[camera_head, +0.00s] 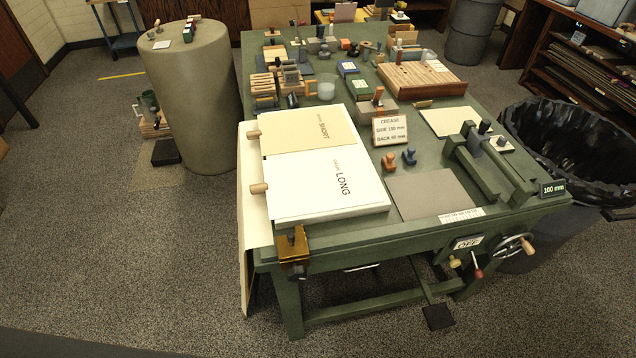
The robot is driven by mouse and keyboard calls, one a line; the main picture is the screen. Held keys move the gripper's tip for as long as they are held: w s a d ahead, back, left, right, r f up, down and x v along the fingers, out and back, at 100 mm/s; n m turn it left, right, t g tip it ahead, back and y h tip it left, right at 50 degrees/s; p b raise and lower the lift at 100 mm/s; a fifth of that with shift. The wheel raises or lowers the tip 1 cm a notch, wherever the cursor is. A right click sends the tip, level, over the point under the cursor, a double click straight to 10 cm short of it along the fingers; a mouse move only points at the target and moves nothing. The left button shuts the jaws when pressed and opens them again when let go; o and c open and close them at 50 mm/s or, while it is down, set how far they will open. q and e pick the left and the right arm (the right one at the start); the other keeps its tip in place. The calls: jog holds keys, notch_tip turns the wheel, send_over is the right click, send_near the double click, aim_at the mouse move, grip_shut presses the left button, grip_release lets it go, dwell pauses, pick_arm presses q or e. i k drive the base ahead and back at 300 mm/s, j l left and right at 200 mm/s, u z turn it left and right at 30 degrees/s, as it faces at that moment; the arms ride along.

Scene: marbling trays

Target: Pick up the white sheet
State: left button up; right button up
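A white sheet (300,187) marked "LONG" lies flat on top of a white stack at the front left of the green table (410,228). A cream sheet (295,136) marked "SHORT" lies directly behind it. A paler sheet (250,218) sticks out under the left side and hangs over the table's edge. Two wooden knobs (259,188) stand at the left side of the stack. Neither of my grippers shows in the head view.
A brass clamp (292,247) sits at the front left table corner. A crease sign (390,130), two small stamps (409,157), a grey board (432,192) and a green press (490,165) stand to the right. A tall drum (190,100) stands left; a black-lined bin (570,145) stands right.

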aim_at(293, 186)
jog(key=i+j, duration=0.1)
jog(key=j, duration=0.4)
jog(key=i+j, duration=0.1)
jog(key=j, duration=0.4)
jog(key=i+j, duration=0.1)
jog(key=j, duration=0.4)
jog(key=i+j, duration=0.1)
jog(key=j, duration=0.4)
jog(key=z, duration=1.75)
